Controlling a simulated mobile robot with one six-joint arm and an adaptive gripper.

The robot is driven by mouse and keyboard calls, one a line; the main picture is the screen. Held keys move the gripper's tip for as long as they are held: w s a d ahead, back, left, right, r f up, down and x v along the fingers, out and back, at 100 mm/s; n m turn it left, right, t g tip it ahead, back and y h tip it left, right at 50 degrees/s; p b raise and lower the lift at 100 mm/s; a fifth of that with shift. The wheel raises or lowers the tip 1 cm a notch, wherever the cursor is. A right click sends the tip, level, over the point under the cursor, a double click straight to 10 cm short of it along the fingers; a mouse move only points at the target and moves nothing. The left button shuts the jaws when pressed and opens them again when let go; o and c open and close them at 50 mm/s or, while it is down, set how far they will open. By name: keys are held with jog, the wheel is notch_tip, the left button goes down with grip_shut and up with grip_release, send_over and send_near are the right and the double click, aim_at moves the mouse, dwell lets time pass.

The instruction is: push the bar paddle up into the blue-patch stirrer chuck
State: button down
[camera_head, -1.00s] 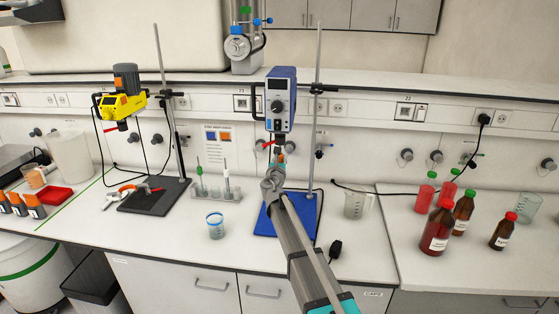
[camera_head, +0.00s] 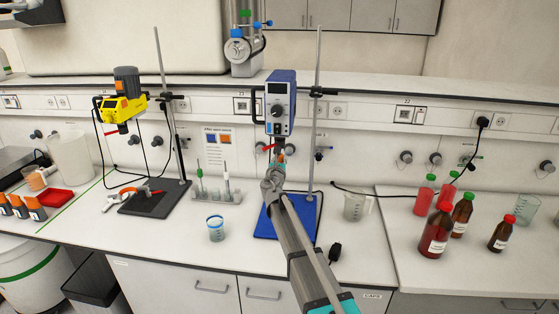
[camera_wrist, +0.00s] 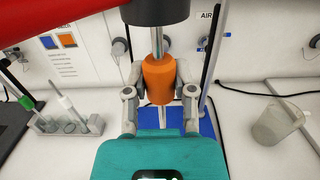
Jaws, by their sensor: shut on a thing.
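The blue stirrer (camera_head: 280,105) hangs on a tall stand over a blue base plate (camera_head: 268,222). Its dark chuck (camera_wrist: 155,10) shows at the top of the wrist view. My gripper (camera_wrist: 159,92) is shut on the paddle's orange sleeve (camera_wrist: 158,80), one finger on each side. The paddle's metal shaft (camera_wrist: 157,42) stands upright above the sleeve and meets the chuck's underside; how deep it sits inside cannot be told. In the head view my gripper (camera_head: 275,168) is just below the stirrer. The paddle's lower end is hidden by my gripper.
A red bar (camera_wrist: 60,18) crosses the wrist view's upper left, close to the chuck. A yellow stirrer (camera_head: 122,108) stands left. Bottles (camera_head: 436,232) stand at right.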

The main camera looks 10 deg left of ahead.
jog(key=shift+r, duration=0.25)
jog(key=shift+c, duration=1.8)
grip_release()
jog(key=shift+s, duration=0.1)
